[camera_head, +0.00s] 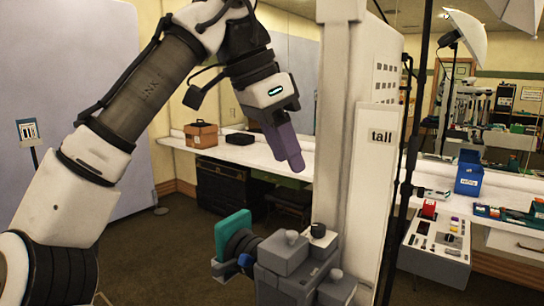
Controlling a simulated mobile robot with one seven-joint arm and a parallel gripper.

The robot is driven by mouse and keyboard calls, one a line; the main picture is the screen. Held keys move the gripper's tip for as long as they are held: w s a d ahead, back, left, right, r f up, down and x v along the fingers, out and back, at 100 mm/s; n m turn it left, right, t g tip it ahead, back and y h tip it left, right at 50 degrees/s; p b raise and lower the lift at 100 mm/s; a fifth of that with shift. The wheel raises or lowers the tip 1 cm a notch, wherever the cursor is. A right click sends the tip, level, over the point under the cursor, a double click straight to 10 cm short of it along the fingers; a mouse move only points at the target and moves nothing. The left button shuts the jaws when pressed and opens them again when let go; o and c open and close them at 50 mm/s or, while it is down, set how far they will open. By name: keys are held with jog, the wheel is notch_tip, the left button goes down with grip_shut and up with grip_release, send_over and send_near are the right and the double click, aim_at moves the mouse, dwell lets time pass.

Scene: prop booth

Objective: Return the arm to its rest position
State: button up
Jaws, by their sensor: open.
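My arm rises from the lower left, bends at the top and points down toward the middle. My gripper (290,158), with purple-grey fingers, hangs in the air left of a tall white panel. I see no object between its fingers. The fingers overlap in this view, so the gap between them is hard to see. The gripper is above and apart from a grey device (290,258) with knobs and a teal plate (233,236).
Behind are a long white counter (240,155), a brown box (201,134) and a black tray (240,138). At right are a blue bin (468,175) and a control panel (436,240). Floor shows at lower left.

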jog(key=shift+r, duration=0.25)
dwell(0.3)
